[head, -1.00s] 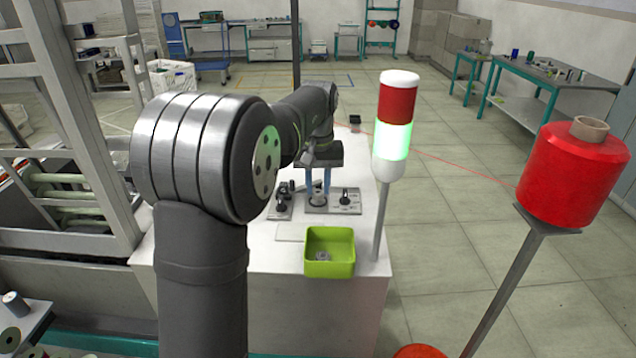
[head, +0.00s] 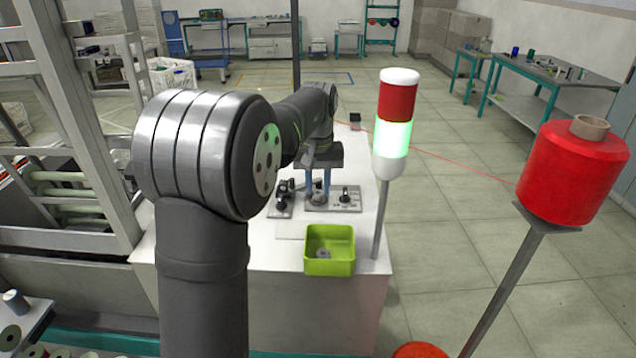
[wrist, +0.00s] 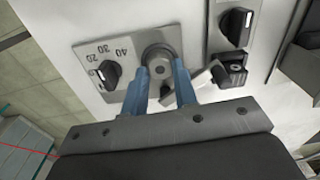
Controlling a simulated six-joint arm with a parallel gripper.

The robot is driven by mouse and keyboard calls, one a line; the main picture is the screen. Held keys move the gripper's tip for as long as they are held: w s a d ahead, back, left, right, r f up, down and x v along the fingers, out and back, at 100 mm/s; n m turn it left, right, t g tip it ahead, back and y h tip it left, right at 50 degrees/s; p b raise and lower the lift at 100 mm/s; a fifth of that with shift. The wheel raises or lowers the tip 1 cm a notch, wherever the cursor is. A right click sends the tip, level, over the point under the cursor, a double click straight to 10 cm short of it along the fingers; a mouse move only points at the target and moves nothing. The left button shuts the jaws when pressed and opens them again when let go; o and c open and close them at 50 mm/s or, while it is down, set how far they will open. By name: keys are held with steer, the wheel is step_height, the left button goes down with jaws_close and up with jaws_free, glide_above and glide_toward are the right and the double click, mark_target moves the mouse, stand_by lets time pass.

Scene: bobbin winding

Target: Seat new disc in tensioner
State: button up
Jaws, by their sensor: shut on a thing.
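My gripper (head: 318,192) points down over the tensioner plate (head: 345,207) on the white cabinet top. In the wrist view its two blue fingers (wrist: 165,82) are shut on a small grey round disc (wrist: 159,68) with a dark centre. The disc is at the tensioner's round post on the plate, partly hidden by the fingers. I cannot tell whether it lies flat against its seat. Another small grey ring-like piece (head: 322,254) lies in the green bin (head: 330,266).
A dial knob (wrist: 106,74) marked 20, 30, 40 is beside the fingers. Another black knob (wrist: 236,27) and a small lever block (wrist: 230,70) are on the other side. A signal tower (head: 391,140) lit green stands right of the plate.

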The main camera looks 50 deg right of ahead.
steer(key=shift+f, duration=0.15)
steer(key=o, duration=0.8)
steer(key=shift+o, duration=0.2)
steer(key=shift+r, duration=3.55)
step_height(320, 180, down, 7)
steer(key=shift+r, duration=0.1)
